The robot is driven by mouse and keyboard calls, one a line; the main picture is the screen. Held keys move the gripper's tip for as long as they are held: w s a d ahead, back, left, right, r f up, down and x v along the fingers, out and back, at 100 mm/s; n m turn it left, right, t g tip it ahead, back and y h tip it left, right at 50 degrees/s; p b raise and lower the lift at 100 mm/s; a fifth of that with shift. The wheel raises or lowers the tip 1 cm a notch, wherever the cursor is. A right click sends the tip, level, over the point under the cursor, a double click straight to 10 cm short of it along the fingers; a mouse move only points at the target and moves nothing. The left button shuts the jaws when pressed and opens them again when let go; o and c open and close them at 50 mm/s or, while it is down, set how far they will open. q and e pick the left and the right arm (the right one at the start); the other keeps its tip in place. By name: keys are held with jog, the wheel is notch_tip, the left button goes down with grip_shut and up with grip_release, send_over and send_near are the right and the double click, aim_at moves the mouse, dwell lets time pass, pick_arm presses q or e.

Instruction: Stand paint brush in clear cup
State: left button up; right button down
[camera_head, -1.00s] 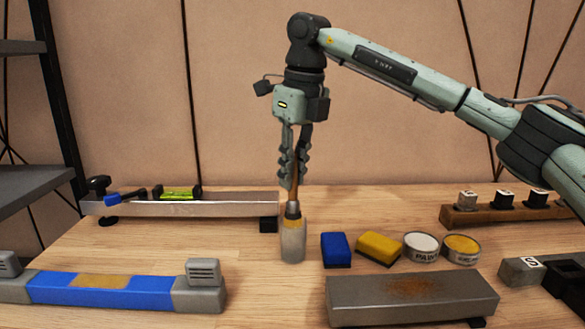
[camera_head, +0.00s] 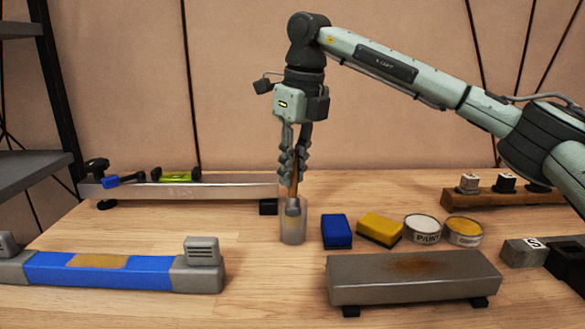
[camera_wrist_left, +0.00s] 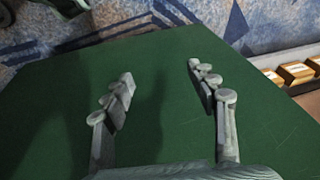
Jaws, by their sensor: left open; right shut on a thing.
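The clear cup (camera_head: 293,232) stands upright on the wooden table in the middle of the head view. The paint brush (camera_head: 294,190) is upright, with its grey ferrule inside the cup's upper part and its brown handle above the rim. My right gripper (camera_head: 294,188) points down over the cup and is shut on the brush handle. Whether the bristles touch the cup's bottom is hard to tell. My left gripper (camera_wrist_left: 160,85) shows only in the left wrist view, open and empty over a green surface.
A blue sponge (camera_head: 336,231), a yellow sponge (camera_head: 379,229) and two paint cans (camera_head: 422,229) (camera_head: 463,232) stand right of the cup. A grey block (camera_head: 412,278) lies in front, a blue-grey bar (camera_head: 112,270) at front left, and a metal rail (camera_head: 225,192) behind left.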

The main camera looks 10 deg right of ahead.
jog(key=c, duration=1.4)
grip_release()
notch_tip(320, 180, up, 12)
jog(key=s+d, duration=0.1)
jog(key=shift+s, duration=0.3)
jog(key=shift+f, duration=0.1)
